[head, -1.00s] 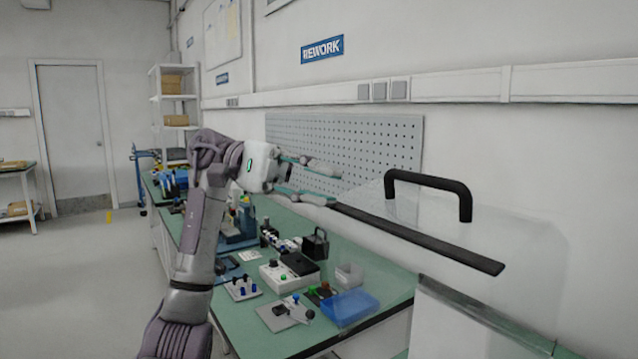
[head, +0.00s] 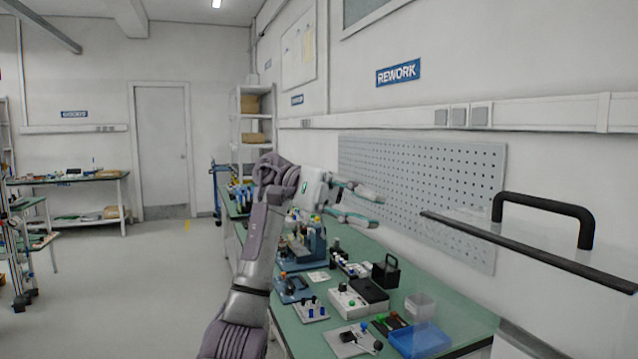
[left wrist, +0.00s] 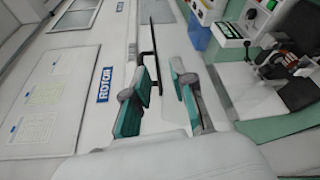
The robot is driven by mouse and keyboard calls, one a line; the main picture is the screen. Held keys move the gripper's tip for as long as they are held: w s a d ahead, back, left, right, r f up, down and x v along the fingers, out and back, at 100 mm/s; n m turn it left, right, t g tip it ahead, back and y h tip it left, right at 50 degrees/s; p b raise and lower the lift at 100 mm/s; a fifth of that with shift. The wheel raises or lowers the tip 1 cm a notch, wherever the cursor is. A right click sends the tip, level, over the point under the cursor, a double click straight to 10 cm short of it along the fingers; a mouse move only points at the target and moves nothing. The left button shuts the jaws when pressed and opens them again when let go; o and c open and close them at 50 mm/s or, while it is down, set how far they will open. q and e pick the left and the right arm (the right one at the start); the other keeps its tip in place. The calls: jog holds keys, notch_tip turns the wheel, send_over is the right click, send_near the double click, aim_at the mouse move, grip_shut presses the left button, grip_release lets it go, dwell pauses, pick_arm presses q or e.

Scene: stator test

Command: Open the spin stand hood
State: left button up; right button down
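The clear spin stand hood (head: 465,262) is at the right of the head view, cut off by the frame. It has a black arched handle (head: 545,202) and a long black edge strip (head: 520,248). My left gripper (head: 380,211) is open and empty, left of the strip's near-left end, with a gap between them in the picture. In the left wrist view, my left gripper's fingers (left wrist: 164,75) are apart, with a dark bar (left wrist: 153,45) beyond them. I cannot tell whether that bar is part of the hood. My right gripper is not in view.
A green bench (head: 465,318) below my left arm holds a blue tray (head: 420,339), a clear box (head: 420,307), a black handled block (head: 386,271) and control boxes. A pegboard (head: 425,190) stands on the wall behind. Open floor lies at the left.

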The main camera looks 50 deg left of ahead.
pick_arm(q)
jog(key=a+r+p, duration=0.1)
jog(key=a+p, duration=0.7)
jog(key=a, duration=0.1)
jog(key=shift+a+r, duration=0.15)
jog(key=shift+r, duration=0.1)
dwell(0.5)
dwell(0.9)
